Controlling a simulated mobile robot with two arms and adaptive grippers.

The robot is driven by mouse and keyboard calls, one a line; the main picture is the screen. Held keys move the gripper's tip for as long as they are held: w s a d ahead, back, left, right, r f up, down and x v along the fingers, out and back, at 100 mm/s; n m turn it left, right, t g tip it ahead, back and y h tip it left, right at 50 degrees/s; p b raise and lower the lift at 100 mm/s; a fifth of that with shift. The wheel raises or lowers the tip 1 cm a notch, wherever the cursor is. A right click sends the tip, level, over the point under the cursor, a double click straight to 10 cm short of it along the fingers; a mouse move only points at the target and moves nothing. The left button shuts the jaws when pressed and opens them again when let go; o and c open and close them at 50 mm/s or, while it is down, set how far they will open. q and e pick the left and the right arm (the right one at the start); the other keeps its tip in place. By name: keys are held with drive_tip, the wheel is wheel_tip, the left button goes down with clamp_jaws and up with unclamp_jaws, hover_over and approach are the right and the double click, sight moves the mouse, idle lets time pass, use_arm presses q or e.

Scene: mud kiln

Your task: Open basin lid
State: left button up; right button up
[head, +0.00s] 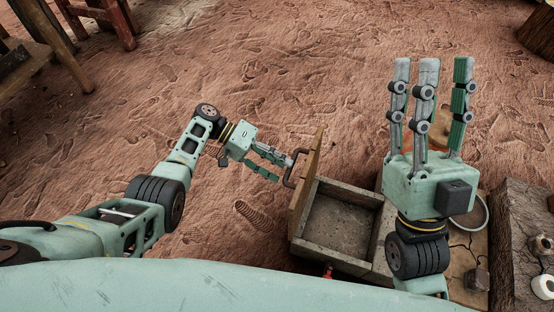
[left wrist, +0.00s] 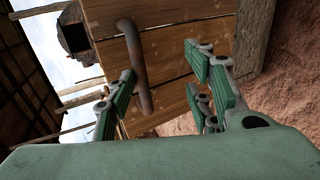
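The basin (head: 340,225) is a square grey stone-like box in the lower middle of the head view, with its empty inside visible. Its wooden lid (head: 306,180) stands raised, roughly upright, along the basin's left side. A dark metal handle (head: 295,167) is on the lid's outer face; the handle also shows in the left wrist view (left wrist: 137,68). My left gripper (head: 281,167) is at the handle. In the left wrist view its fingers are spread, with the handle between them. My right gripper (head: 430,70) is raised at the right, fingers straight, apart and empty.
A wooden bench surface (head: 470,262) with a round container and small items is right of the basin. A dark block (head: 525,245) carries white rolls at the far right. Wooden stools (head: 100,15) stand at the upper left.

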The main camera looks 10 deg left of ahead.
use_arm(q)
drive_tip(key=shift+s+a+f, duration=0.2)
drive_tip(key=shift+a+f, duration=0.15)
drive_tip(key=shift+f, duration=0.15)
drive_tip(key=v, duration=1.2)
drive_tip(key=shift+w+d+r, duration=0.2)
drive_tip(key=shift+r, duration=0.25)
